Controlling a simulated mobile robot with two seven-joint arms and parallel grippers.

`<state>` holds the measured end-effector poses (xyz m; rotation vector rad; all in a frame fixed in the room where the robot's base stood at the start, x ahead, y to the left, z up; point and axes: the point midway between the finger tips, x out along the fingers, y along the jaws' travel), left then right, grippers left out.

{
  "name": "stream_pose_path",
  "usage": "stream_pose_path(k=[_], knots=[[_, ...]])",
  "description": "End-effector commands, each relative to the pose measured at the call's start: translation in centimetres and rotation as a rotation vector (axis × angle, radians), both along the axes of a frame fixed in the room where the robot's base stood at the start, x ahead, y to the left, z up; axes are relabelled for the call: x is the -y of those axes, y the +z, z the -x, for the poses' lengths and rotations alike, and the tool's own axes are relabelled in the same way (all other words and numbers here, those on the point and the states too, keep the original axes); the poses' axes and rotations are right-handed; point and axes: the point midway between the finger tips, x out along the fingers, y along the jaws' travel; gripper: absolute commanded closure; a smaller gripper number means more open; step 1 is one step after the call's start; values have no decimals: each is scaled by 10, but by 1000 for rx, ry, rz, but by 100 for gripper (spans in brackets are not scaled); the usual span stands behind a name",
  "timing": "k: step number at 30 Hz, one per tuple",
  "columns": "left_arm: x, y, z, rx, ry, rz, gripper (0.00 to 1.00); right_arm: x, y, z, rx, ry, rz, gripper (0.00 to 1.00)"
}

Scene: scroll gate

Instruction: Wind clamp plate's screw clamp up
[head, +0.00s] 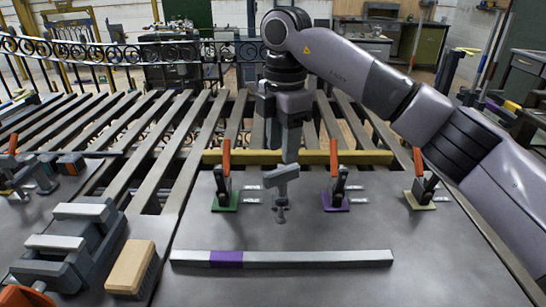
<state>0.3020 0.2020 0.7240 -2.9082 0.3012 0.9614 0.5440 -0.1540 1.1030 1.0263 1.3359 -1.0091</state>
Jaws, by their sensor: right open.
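A small grey screw clamp with a T-shaped top (282,174) and a narrow stem stands on the grey metal plate (290,228), near its middle. My right gripper (286,152) points straight down just above and behind the T-shaped top. It is open, with nothing seen between its fingers; whether a finger touches the clamp's top I cannot tell. The clamp's back side is partly hidden. My left gripper is not in view.
Toggle clamps with orange handles stand on green (225,203), purple (336,202) and yellow (420,201) bases. A yellow bar (232,157) runs behind them. A grey bar with a purple band (310,258) lies in front. A vise (70,250) and wooden-backed brush (131,266) are left.

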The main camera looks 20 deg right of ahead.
Motion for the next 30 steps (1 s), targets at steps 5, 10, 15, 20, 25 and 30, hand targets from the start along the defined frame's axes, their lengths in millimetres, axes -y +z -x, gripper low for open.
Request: stream_pose_path(k=[5,10,15,20,25,30], knots=[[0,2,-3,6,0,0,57,5,-1,-1,4,-21,21,55],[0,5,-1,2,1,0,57,5,-24,0,1,-19,19,55],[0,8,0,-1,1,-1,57,5,-50,0,1,-18,19,55],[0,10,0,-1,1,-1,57,4,-64,0,3,-17,18,55],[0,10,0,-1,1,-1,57,4,-68,0,5,-16,17,55],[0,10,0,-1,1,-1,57,4,-68,0,5,-16,17,65]])
